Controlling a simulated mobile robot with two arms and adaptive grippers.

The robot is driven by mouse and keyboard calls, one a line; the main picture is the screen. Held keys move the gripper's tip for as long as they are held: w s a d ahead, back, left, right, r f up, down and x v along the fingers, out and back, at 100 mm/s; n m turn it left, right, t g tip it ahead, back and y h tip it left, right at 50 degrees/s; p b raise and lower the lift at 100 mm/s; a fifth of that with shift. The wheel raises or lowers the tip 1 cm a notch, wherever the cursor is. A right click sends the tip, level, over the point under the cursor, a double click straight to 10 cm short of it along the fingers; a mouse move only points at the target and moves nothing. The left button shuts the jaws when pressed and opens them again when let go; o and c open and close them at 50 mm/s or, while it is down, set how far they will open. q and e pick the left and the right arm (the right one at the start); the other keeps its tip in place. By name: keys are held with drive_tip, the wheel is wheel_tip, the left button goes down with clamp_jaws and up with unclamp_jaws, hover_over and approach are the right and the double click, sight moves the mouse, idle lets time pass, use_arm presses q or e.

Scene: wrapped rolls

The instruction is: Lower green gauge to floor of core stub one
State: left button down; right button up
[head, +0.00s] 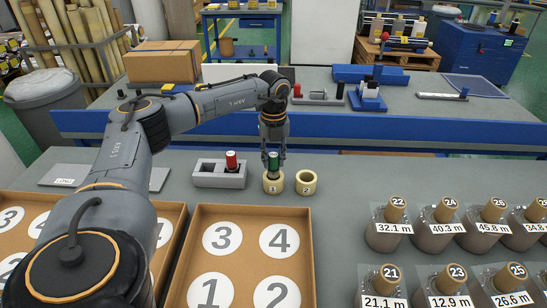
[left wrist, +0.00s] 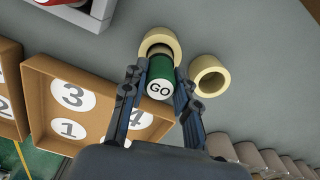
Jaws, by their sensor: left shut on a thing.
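The green gauge (head: 273,161) stands upright between the fingers of my left gripper (head: 274,156), which is shut on it. Its top face reads GO in the left wrist view (left wrist: 160,88), with the two fingers (left wrist: 160,92) on either side. Core stub one (head: 273,186) is a short cream tube on the bench, directly under the gauge. In the left wrist view, stub one's rim (left wrist: 158,34) shows around the gauge's far end. The gauge's lower end is at or inside the stub's mouth; its depth is hidden. My right gripper is not in view.
Core stub two (head: 306,187) stands empty close to the right. A grey block (head: 208,181) holding a red gauge (head: 231,160) is to the left. A tray with numbered circles (head: 250,213) lies in front. Several wrapped rolls (head: 388,238) stand at right.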

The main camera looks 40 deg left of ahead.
use_arm(q)
drive_tip(key=shift+f+b, duration=0.5)
drive_tip(key=shift+f, duration=0.9)
idle(0.7)
drive_tip(key=c, duration=1)
unclamp_jaws()
drive_tip(key=shift+o, duration=0.2)
drive_tip(key=shift+r, duration=0.1)
wheel_tip(320, 180, up, 12)
drive_tip(key=shift+f, duration=0.1)
